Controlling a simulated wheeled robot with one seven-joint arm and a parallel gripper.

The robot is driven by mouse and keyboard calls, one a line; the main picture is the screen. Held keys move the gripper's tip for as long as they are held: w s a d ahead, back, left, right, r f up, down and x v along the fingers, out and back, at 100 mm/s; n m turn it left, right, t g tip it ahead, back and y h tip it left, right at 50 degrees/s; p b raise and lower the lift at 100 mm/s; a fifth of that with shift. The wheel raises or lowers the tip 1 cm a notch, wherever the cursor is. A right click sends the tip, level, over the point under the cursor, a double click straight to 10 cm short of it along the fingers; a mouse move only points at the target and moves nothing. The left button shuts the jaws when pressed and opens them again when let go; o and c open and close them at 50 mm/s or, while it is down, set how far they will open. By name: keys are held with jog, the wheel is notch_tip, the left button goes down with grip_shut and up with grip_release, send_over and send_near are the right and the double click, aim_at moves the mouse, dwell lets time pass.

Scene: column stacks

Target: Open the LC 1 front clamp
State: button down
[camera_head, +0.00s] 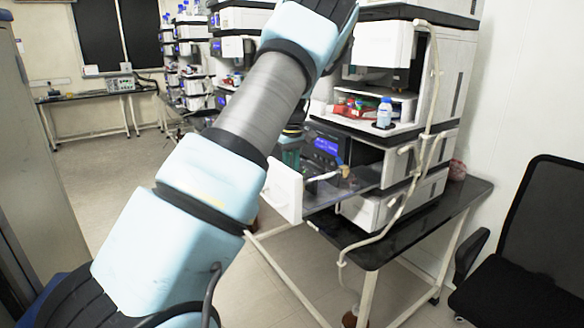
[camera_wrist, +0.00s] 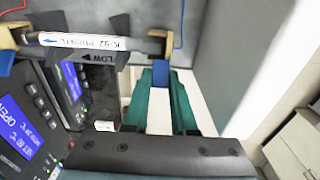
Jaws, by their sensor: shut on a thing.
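In the wrist view a labelled column (camera_wrist: 85,41) lies across a module front, its ends in tan-and-dark clamps. The right-hand clamp (camera_wrist: 158,36) is just beyond my fingertips. My gripper (camera_wrist: 172,74) has two teal fingers, shut on a small blue piece (camera_wrist: 181,80) right below that clamp. I cannot tell for certain whether the blue piece is part of the clamp or whether the clamp is open. In the head view my gripper (camera_head: 291,156) is partly hidden behind my arm, beside the front of the near stack's middle module.
The module has lit blue displays (camera_wrist: 18,143) close to my fingers' left. A white open door (camera_head: 283,191) and a clear shelf (camera_head: 345,190) jut out near my gripper. A black table (camera_head: 375,248) bears the stack. A chair (camera_head: 535,225) stands at the right; floor at left is free.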

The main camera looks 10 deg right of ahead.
jog(key=shift+a+f+g, duration=0.1)
jog(key=shift+f+g, duration=0.1)
jog(key=shift+g, duration=0.2)
jog(key=c, duration=0.7)
grip_release()
jog(key=shift+w, duration=0.1)
jog(key=shift+r, duration=0.15)
notch_tip(320, 180, up, 11)
jog(key=b, duration=0.3)
jog(key=shift+f, duration=0.2)
